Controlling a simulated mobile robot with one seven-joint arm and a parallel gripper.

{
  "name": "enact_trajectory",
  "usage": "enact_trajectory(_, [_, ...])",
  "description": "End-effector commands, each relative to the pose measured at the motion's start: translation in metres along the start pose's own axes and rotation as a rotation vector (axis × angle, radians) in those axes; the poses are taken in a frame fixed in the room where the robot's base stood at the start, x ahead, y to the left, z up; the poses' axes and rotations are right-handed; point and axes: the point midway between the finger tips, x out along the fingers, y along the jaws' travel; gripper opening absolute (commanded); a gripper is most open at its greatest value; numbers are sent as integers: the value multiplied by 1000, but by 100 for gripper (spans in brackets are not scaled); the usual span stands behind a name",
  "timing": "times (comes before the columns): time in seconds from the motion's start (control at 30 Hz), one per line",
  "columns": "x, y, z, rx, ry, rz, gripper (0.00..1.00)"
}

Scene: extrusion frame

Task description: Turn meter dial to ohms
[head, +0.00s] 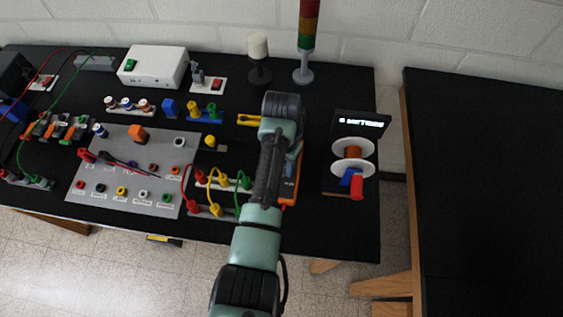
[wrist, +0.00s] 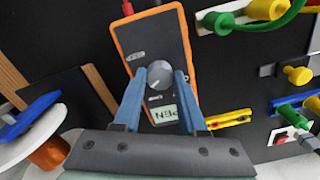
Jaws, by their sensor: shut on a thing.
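The meter (wrist: 128,37) is a dark-faced unit with an orange case, lying on the black bench. In the wrist view its round grey dial (wrist: 160,75) sits between the two blue fingers of my gripper (wrist: 159,80), which are shut on it. A small display (wrist: 164,115) below the dial shows dark characters, upside down in this view. The dial's pointer setting is too small to read. In the head view my arm covers most of the meter, and only its orange edge (head: 291,185) shows. The fingertips are hidden there.
Right of the meter stands a spool holder with white-flanged spools (head: 353,148) and a dark box labelled batteries (head: 361,123). To the left are red, yellow and green leads (head: 219,180) and a grey jack panel (head: 125,172). A stack light (head: 306,40) stands behind.

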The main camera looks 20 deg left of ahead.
Motion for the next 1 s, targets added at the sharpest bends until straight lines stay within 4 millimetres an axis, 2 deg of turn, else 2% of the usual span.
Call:
enact_trajectory(0.4, [-1,0,-1,-5,2,-1,0])
enact_trajectory(0.43, [-1,0,-1,-4,2,-1,46])
enact_trajectory(0.57, [-1,0,0,-4,1,-1,70])
enact_trajectory(0.87, [-1,0,0,-4,0,-1,72])
enact_trajectory(1.0, [-9,0,-1,-4,2,-1,72])
